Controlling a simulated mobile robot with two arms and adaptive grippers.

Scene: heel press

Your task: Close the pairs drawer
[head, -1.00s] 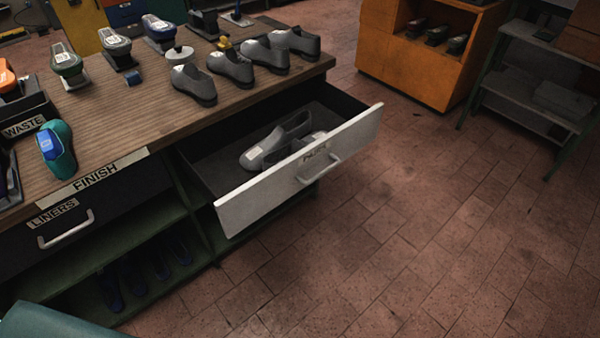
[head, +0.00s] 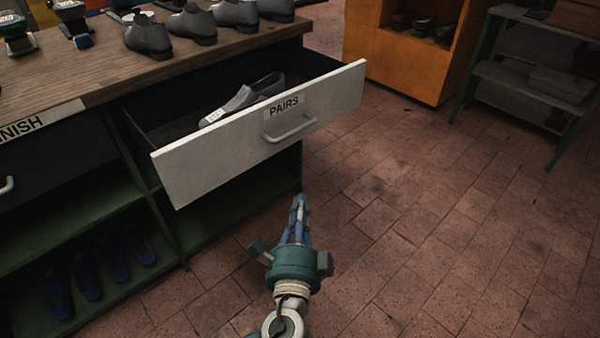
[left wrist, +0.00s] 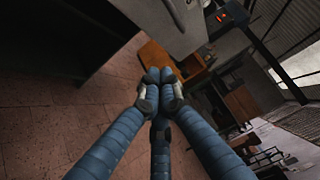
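The pairs drawer stands pulled out from the bench. Its white front (head: 225,155) carries a PAIRS label and a grey bar handle (head: 290,128). Grey shoes (head: 243,99) lie inside it. In the left wrist view the white drawer front (left wrist: 150,22) shows at the top with its handle (left wrist: 176,12). My left gripper (head: 299,203) is in front of and below the drawer front in the head view, apart from it. Its blue fingers are together with nothing visible between them, and the fingertips also meet in the left wrist view (left wrist: 160,76). My right gripper is not in view.
Dark blue shoes (head: 88,275) stand on the green lower shelf. An orange cabinet (head: 400,65) and a grey shelf rack (head: 535,80) stand behind. The brick floor to the right is clear.

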